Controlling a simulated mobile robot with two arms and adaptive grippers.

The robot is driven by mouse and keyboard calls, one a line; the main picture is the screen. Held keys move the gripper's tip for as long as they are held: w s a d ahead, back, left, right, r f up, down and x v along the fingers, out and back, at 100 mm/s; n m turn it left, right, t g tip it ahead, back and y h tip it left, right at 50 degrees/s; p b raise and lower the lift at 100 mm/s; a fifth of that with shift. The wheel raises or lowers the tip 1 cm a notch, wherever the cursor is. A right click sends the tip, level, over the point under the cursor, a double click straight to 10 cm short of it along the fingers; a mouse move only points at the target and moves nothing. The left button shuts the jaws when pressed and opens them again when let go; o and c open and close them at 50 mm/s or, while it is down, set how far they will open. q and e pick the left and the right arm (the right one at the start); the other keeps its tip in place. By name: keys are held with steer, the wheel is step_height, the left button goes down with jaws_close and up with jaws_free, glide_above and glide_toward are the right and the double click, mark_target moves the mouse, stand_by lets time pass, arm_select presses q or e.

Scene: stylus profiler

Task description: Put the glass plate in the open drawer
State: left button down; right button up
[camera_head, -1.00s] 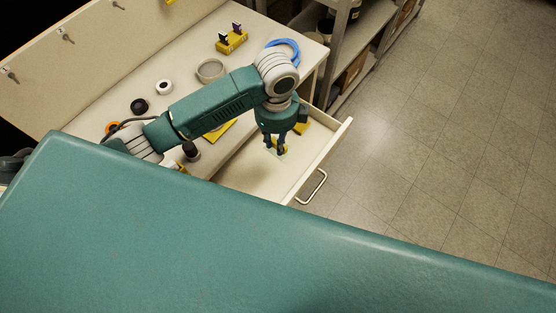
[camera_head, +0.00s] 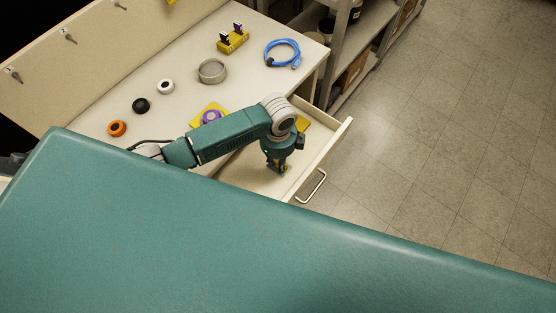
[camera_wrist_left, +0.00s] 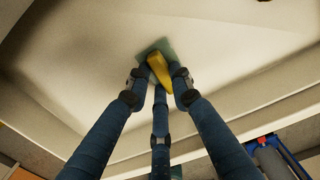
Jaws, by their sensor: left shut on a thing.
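The glass plate (camera_wrist_left: 168,47) is a thin, greenish, see-through square with a yellow block (camera_wrist_left: 160,70) on it. My left gripper (camera_wrist_left: 160,80) is shut on that yellow block, with its fingers around it. In the head view my left gripper (camera_head: 283,169) points down inside the open drawer (camera_head: 245,176), near its front. The plate is mostly hidden there by the fingers. Pale drawer floor lies behind the plate in the wrist view; I cannot tell whether they touch. My right gripper is not in view.
The drawer front has a metal handle (camera_head: 312,187). A yellow item (camera_head: 302,123) is at the drawer's far side. The worktop (camera_head: 185,60) holds a blue cable (camera_head: 283,51), a grey ring (camera_head: 212,71), several small round parts and a yellow holder (camera_head: 233,39). Shelving stands beyond; the floor at right is clear.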

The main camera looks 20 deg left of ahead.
arm_select(q)
steer(key=shift+f, duration=0.2)
steer(key=c, duration=1.6)
jaws_free()
steer(key=shift+o, duration=0.3)
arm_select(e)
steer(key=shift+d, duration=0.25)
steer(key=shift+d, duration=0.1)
arm_select(q)
steer(key=shift+r, duration=0.2)
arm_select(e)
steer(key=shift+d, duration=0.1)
arm_select(q)
step_height(320, 180, up, 12)
steer(key=shift+b, duration=0.3)
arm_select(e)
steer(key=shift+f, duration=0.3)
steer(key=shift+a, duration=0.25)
